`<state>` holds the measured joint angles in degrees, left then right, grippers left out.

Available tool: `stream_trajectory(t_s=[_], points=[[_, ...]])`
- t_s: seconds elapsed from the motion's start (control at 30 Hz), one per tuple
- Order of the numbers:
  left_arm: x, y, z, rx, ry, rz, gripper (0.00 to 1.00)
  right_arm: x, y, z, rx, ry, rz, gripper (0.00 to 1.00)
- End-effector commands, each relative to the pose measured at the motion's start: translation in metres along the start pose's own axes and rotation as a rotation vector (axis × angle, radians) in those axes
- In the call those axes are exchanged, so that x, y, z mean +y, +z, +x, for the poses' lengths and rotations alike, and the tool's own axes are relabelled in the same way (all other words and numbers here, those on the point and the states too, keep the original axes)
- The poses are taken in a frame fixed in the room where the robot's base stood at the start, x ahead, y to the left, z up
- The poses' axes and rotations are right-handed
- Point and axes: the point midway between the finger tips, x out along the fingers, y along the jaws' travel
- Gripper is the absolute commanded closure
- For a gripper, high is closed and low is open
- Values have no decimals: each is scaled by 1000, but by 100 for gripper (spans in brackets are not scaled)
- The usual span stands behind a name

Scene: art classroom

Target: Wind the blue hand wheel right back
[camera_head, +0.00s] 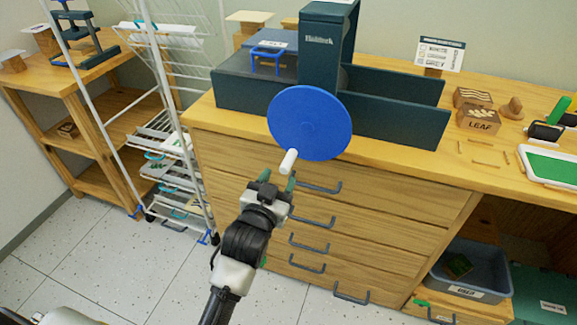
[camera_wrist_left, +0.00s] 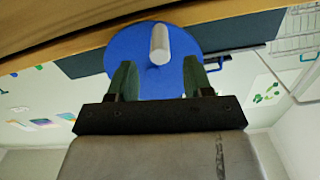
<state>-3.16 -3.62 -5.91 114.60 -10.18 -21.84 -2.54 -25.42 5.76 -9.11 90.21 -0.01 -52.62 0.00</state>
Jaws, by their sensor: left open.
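The blue hand wheel (camera_head: 312,118) is a flat disc on the front of a dark press (camera_head: 325,60) on the wooden counter. Its white handle (camera_head: 288,161) sticks out from the wheel's lower left part. My left gripper (camera_head: 277,181) is open just below the handle, in front of the drawers. In the left wrist view the wheel (camera_wrist_left: 140,50) lies ahead and the white handle (camera_wrist_left: 160,44) shows beyond the gap between the two fingers (camera_wrist_left: 158,82), with nothing between the fingertips. The right gripper is not in view.
Drawers with dark handles (camera_head: 318,187) lie under the counter, close behind my left gripper. A white wire rack (camera_head: 165,130) stands to the left. Stamp blocks (camera_head: 478,117) and a green-topped tray (camera_head: 550,165) lie on the counter at right. A bin (camera_head: 470,272) sits below.

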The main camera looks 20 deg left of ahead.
Motion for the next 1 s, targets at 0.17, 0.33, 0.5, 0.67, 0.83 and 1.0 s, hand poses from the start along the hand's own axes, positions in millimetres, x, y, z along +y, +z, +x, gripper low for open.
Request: stream_trajectory(t_s=[0.17, 0.33, 0.5, 0.67, 0.83, 1.0], points=[[0, 0, 35, 2, 0, -1, 49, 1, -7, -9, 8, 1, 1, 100], [0, 1, 56, 1, 1, -1, 49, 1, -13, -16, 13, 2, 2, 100], [0, 0, 64, 0, 1, -1, 49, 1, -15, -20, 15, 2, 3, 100], [0, 0, 64, -1, 1, -1, 49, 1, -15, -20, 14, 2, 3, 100], [0, 0, 64, -1, 1, -1, 63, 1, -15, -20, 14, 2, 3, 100], [0, 0, 64, -1, 1, -1, 89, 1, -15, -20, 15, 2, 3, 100]])
